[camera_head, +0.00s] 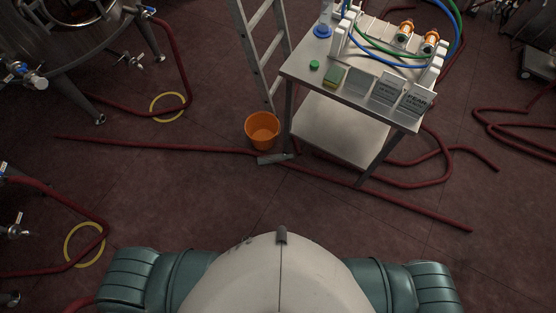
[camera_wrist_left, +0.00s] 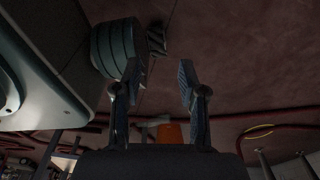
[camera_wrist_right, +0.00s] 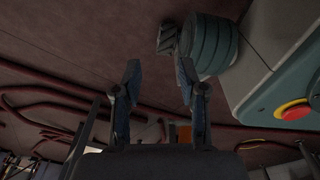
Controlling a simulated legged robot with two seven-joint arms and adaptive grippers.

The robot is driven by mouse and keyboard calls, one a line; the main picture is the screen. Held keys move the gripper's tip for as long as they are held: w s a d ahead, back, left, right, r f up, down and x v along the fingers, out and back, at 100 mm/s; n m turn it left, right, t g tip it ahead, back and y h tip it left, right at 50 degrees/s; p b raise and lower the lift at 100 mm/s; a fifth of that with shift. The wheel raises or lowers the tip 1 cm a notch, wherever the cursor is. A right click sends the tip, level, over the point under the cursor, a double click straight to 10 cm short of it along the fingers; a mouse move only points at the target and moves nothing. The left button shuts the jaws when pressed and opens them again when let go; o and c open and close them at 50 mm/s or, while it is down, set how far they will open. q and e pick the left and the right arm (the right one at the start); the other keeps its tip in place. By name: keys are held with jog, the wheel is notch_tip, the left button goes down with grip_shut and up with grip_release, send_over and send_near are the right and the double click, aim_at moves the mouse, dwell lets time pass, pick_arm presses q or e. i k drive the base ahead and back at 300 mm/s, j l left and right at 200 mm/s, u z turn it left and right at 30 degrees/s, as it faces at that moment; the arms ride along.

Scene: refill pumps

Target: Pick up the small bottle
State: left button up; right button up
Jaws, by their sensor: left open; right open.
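No small bottle can be told for certain in any view. A small pale upright object (camera_head: 326,10) with a blue round part (camera_head: 322,31) stands at the far left corner of the metal table (camera_head: 302,68); it is too small to tell whether it is a bottle. My left gripper (camera_wrist_left: 160,72) is open and empty in the left wrist view. My right gripper (camera_wrist_right: 158,70) is open and empty in the right wrist view. Neither gripper shows in the head view; both appear well away from the table.
The table also holds a green round cap (camera_head: 314,64), a sponge (camera_head: 334,77), grey boxes (camera_head: 388,88) and orange fittings (camera_head: 431,38) with hoses. An orange bucket (camera_head: 262,130) and ladder (camera_head: 262,60) stand left of it. Red hoses (camera_head: 420,208) cross the floor.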

aim_at(273, 158)
jog(key=i+j+z, duration=0.1)
jog(key=z, duration=0.25)
jog(key=i+j+z, duration=0.15)
jog(key=z, duration=0.25)
jog(key=i+j+z, duration=0.1)
jog(key=j+z, duration=0.25)
jog(key=l, duration=0.1)
